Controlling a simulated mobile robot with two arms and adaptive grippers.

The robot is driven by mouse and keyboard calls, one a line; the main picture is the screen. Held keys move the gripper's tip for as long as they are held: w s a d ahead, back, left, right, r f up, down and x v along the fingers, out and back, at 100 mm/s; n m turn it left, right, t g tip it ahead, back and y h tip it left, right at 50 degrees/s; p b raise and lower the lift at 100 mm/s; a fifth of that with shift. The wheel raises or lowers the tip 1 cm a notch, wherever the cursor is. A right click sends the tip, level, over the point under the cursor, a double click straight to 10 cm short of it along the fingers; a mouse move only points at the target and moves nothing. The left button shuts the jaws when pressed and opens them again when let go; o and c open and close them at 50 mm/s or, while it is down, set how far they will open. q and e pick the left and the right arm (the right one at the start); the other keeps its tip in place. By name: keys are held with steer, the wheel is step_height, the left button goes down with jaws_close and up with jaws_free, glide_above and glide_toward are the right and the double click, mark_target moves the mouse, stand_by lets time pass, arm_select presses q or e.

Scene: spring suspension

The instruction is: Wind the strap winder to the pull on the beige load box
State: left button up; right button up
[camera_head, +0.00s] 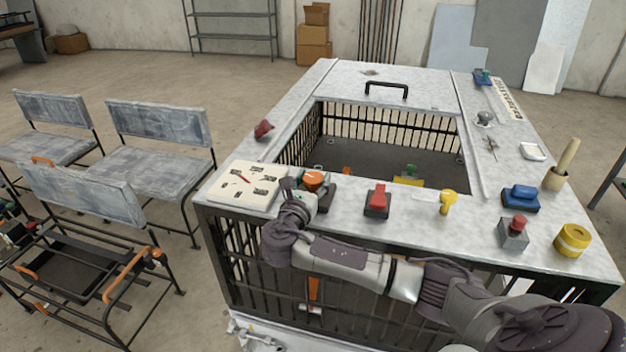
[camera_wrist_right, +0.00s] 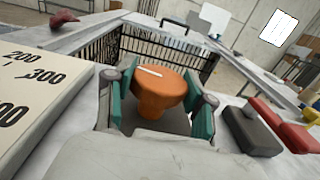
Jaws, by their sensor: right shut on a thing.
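The strap winder's orange knob (camera_head: 314,179) stands at the near left of the bench top, beside the beige load box. In the right wrist view the orange knob (camera_wrist_right: 158,88) has a round top with a white mark and a narrower stem. My right gripper (camera_head: 304,188) is shut on this knob, with teal pads (camera_wrist_right: 160,100) on either side of it.
A red switch (camera_head: 377,200) and a yellow knob (camera_head: 447,201) stand to the right on the near rail. A blue block (camera_head: 520,198), red-topped box (camera_head: 514,232) and yellow roll (camera_head: 573,240) are farther right. The caged opening (camera_head: 385,150) lies behind.

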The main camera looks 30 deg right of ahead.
steer(key=m+g+h, duration=0.1)
steer(key=m+g, duration=0.1)
steer(key=m+g+h, duration=0.2)
steer(key=g, duration=0.1)
steer(key=shift+w+a+g, duration=0.1)
steer(key=shift+a+g, duration=0.05)
steer(key=shift+g, duration=0.15)
steer(key=shift+m+g+h+b, duration=0.45)
steer(key=shift+m+g, duration=0.95)
steer(key=shift+g, duration=0.7)
steer(key=o, duration=1.2)
steer(key=a, duration=0.8)
steer(key=s+a, duration=0.1)
steer(key=a, duration=0.3)
steer(key=shift+d, duration=0.1)
